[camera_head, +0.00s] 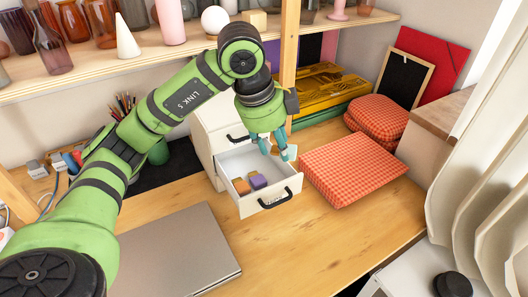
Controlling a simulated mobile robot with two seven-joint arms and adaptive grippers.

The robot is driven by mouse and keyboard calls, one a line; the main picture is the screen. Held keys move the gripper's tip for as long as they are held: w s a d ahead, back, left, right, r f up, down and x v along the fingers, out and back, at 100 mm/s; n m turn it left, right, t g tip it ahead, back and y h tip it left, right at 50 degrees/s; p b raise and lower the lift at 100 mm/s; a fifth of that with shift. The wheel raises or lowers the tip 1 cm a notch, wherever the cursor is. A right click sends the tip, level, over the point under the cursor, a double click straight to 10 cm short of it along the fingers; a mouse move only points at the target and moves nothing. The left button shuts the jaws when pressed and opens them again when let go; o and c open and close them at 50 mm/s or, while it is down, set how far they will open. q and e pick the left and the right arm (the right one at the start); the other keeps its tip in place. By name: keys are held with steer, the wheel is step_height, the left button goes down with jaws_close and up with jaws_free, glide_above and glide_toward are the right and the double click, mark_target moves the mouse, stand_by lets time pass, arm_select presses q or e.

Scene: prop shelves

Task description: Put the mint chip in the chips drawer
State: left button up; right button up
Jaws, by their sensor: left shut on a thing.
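My left gripper (276,149) hangs over the open drawer (283,178), near its back right side, with its teal fingers pointing down. It is shut on a small pale piece, apparently the mint chip (291,153), which is partly hidden by the fingers. The drawer is white with a black handle (274,199) and is pulled out of a small white cabinet (205,134). An orange block (241,187) and a purple block (257,181) lie inside it towards the front. My right gripper is not in view.
A red checked box (352,168) lies right of the drawer. A grey laptop-like slab (176,253) lies at the front left. A shelf (75,77) with vases crosses above, with a wooden post (289,48) behind my gripper. Bare desk (310,235) lies in front.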

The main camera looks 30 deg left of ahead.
arm_select(q)
steer(key=w+a+f, duration=0.1)
steer(key=f, duration=0.1)
steer(key=w+a+f+p, duration=0.1)
steer(key=a+f, duration=0.1)
steer(key=w+a+f, duration=0.1)
steer(key=f, duration=0.1)
steer(key=shift+w+a+f, duration=0.15)
steer(key=shift+w, duration=0.1)
steer(key=shift+f, duration=0.55)
steer(key=o, duration=0.8)
steer(key=shift+o, duration=0.2)
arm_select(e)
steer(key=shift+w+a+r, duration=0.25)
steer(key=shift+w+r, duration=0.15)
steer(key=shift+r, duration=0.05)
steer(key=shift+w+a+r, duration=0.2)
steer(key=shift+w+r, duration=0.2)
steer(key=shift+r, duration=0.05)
arm_select(q)
steer(key=shift+r, duration=0.1)
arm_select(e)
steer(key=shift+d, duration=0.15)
